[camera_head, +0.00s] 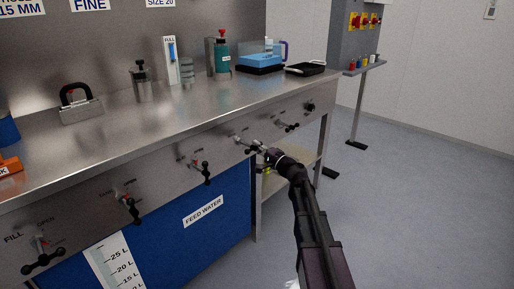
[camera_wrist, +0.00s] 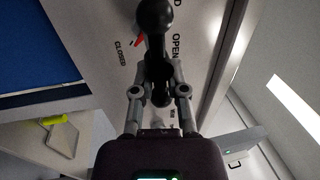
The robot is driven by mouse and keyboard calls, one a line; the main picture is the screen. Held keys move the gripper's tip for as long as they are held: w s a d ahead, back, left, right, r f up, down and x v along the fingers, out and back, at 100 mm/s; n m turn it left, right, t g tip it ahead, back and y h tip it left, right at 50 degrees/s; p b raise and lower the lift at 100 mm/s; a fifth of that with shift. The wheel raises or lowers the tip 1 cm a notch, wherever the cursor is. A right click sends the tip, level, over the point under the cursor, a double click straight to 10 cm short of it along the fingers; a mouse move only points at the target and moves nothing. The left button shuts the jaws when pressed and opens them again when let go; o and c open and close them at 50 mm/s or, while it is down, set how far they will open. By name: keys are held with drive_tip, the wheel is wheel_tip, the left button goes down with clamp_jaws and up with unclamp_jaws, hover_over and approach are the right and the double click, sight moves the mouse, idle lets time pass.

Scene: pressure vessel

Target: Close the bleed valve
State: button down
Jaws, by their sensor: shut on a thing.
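The bleed valve has a black handle with ball ends (camera_wrist: 155,16), seen close up in the wrist view. Its panel label reads OPEN and CLOSED, with a "D" visible at the end of a cut-off word. A small red pointer (camera_wrist: 138,41) lies beside the CLOSED marking. My gripper (camera_wrist: 160,78) is shut on the handle, one finger on each side. In the head view my gripper (camera_head: 268,156) reaches the front panel below the bench top, and the valve there is mostly hidden by it.
The steel bench front (camera_head: 160,168) carries several similar valves, including a neighbour (camera_head: 288,126) just to the right and another (camera_head: 203,170) to the left. A blue FEED WATER tank (camera_head: 215,235) stands below. Open floor (camera_head: 400,200) lies to the right.

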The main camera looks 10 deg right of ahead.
drive_tip(key=c, duration=0.6)
unclamp_jaws()
drive_tip(key=shift+c, duration=0.2)
drive_tip(key=shift+n, duration=0.3)
